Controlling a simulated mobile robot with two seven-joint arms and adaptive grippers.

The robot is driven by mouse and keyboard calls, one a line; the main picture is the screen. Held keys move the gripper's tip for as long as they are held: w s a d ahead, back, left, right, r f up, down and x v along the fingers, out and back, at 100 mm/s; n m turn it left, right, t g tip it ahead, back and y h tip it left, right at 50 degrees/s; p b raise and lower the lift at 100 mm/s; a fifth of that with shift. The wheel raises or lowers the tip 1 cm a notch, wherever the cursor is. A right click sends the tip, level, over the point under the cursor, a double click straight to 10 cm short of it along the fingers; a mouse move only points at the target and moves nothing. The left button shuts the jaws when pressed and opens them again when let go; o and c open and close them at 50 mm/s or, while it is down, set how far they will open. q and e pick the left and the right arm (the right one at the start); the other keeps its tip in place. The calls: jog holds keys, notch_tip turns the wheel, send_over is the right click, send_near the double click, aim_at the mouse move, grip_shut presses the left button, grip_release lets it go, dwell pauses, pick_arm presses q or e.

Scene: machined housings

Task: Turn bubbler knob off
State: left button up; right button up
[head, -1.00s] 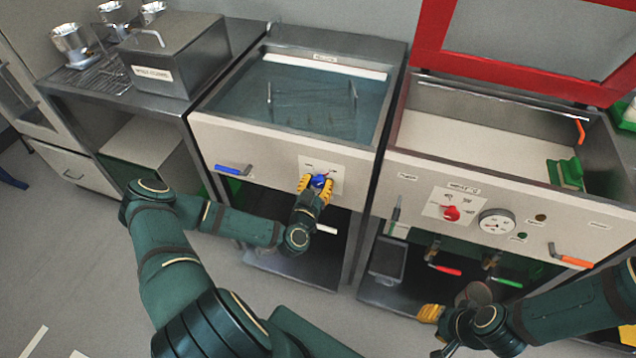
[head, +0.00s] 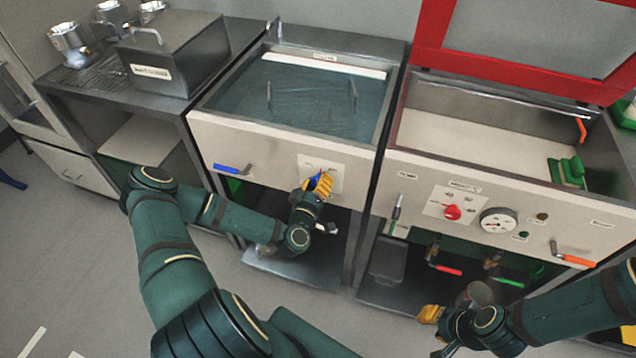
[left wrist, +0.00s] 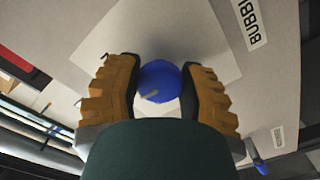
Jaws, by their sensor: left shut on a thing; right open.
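The blue bubbler knob (head: 315,181) sits on a pale square plate (head: 331,168) on the front panel of the water tank (head: 233,137). My left gripper (head: 319,182) is shut on the knob, and its yellow fingers partly cover it in the head view. In the left wrist view the round blue knob (left wrist: 159,82) lies between the two yellow fingers of my left gripper (left wrist: 160,85). Part of a label (left wrist: 249,22) reading "BUBBL" is beside the plate. My right gripper (head: 430,314) is open, low in front of the right-hand unit, away from the knob.
A blue lever (head: 233,169) is left of the knob on the same panel. The right-hand unit has a red knob (head: 452,212), a gauge (head: 498,221) and an orange lever (head: 571,257). A steel box (head: 172,52) stands on the left bench. The floor at left is clear.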

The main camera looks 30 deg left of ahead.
pick_arm(q)
jog(key=n+b, duration=0.1)
jog(key=n, duration=0.3)
jog(key=shift+n, duration=0.4)
jog(key=n+b, duration=0.1)
jog(key=n, duration=0.3)
jog(key=shift+n, duration=0.3)
jog(key=shift+r, duration=0.1)
jog(key=o, duration=1.2)
jog(key=v, duration=1.2)
